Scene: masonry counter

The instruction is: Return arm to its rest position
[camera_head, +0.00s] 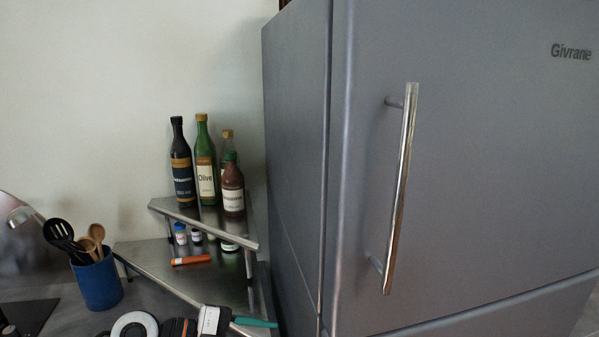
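Neither of my grippers can be clearly made out in the head view. No fingers show over the counter, the shelf or the fridge. At the bottom edge there is a cut-off cluster of a white ring-shaped part (135,325), an orange and black part (180,328) and a white and black part (211,320). I cannot tell whether any of it belongs to my arm.
A grey fridge (490,180) with an upright chrome handle (401,190) fills the right. A metal corner shelf (165,262) holds several bottles (205,168), small jars (180,234) and an orange-red tube (191,261). A blue utensil crock (98,283) stands left.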

